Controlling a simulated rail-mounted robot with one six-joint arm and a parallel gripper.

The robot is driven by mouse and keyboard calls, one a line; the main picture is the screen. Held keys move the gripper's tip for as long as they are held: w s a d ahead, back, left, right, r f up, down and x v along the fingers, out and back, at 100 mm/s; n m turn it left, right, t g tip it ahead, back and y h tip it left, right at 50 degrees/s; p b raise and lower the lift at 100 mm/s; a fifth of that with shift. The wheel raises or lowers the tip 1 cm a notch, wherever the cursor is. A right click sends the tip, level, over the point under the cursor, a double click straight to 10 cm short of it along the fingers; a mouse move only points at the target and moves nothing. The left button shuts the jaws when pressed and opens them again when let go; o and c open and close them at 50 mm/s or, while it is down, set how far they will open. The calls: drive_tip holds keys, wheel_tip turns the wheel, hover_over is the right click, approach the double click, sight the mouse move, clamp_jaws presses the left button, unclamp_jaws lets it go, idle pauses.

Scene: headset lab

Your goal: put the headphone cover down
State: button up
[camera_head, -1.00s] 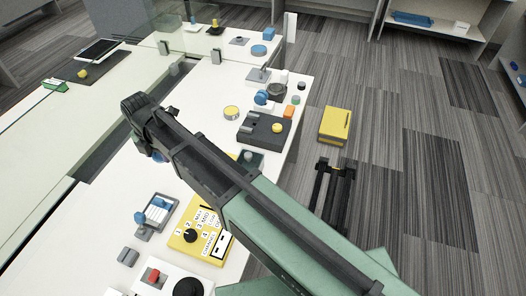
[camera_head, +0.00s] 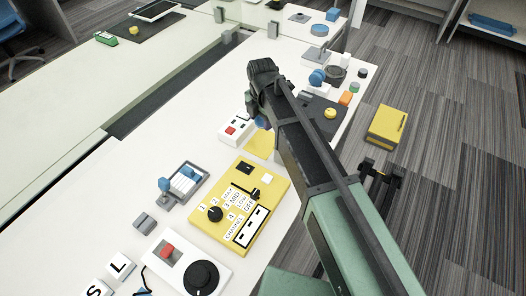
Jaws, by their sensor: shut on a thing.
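My gripper (camera_head: 258,117) hangs under the dark end of my arm, over the long white table, and is mostly hidden by the arm. A small blue piece (camera_head: 260,123) shows at its lower end, in its grasp; it looks like the headphone cover, though little of it shows. It appears just above a flat yellow pad (camera_head: 258,145) on the table. I cannot tell whether it touches anything.
A white box with a red button (camera_head: 233,129) is just left of the gripper. A yellow panel (camera_head: 270,205) with a knob and labels lies nearer. A dark block with a yellow button (camera_head: 330,113) is to the right. A yellow case (camera_head: 387,125) is beyond the table's right edge.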

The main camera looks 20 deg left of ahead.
sight(262, 143)
wheel_tip(262, 143, down, 10)
drive_tip(key=b, duration=0.7)
drive_tip(key=shift+r, duration=0.3)
drive_tip(key=shift+f, duration=0.2)
drive_tip(key=o, duration=0.9)
wheel_tip(262, 143, up, 13)
drive_tip(key=p, duration=1.2)
drive_tip(key=shift+f+p, duration=0.1)
drive_tip(key=shift+p, duration=0.25)
drive_tip(key=shift+f, duration=0.2)
